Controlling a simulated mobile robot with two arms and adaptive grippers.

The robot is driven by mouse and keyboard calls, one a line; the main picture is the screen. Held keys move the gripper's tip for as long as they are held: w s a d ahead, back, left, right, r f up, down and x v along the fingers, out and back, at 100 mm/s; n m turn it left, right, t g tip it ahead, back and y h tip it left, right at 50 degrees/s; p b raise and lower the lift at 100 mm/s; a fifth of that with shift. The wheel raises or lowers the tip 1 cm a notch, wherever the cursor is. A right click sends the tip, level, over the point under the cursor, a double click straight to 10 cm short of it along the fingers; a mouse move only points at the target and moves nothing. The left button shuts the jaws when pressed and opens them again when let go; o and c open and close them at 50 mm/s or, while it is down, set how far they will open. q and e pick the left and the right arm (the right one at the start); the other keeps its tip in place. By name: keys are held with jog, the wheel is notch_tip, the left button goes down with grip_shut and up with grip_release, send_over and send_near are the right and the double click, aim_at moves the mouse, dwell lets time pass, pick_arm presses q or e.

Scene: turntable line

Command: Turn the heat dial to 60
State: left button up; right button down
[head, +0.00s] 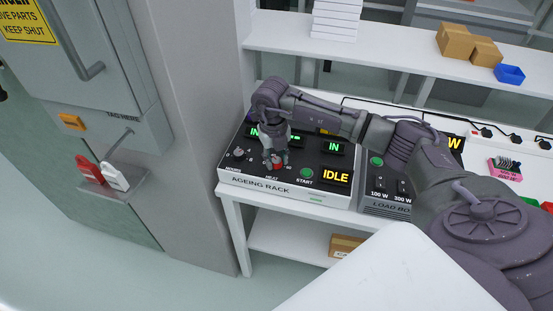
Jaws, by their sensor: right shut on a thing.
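The ageing rack (245,183) is a black and white box with a sloped front panel on the white table. Its display (335,176) reads IDLE in yellow, and a green IN sign (333,147) is lit above it. The heat dial (277,166), of which a red part shows, is at the middle of the panel above the HEAT label. My right gripper (275,160) points down over the dial and is shut on it. The gripper hides most of the dial and its scale, so its setting cannot be read. My left gripper is not in view.
A green START button (306,173) is just right of the dial, and a smaller knob (239,153) is to its left. The load box (380,203) stands right of the rack, under my right arm. A grey cabinet post (205,120) rises at the left.

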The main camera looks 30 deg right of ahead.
jog(key=m, duration=0.3)
jog(key=shift+m, duration=0.4)
jog(key=m, duration=0.3)
jog(key=shift+w+r+m, duration=0.1)
jog(key=shift+m, duration=0.2)
jog(key=m, duration=0.3)
jog(key=shift+m+p, duration=0.3)
jog(key=shift+p, duration=0.05)
jog(key=m+p, duration=0.1)
jog(key=m, duration=0.2)
jog(key=shift+w+r+m+y, duration=0.1)
jog(key=shift+m+y, duration=0.2)
jog(key=m+p, duration=0.1)
jog(key=m, duration=0.1)
jog(key=shift+m, duration=0.4)
jog(key=m+p, duration=0.1)
jog(key=m, duration=0.2)
jog(key=shift+d+m+p, duration=0.1)
jog(key=shift+m+p, duration=0.2)
jog(key=shift+p, duration=0.1)
jog(key=m+p, duration=0.2)
jog(key=m, duration=0.2)
jog(key=shift+w+m+y+p, duration=0.1)
jog(key=shift+m+y+p, duration=0.2)
jog(key=shift+m+p, duration=0.9)
jog(key=shift+m, duration=0.4)
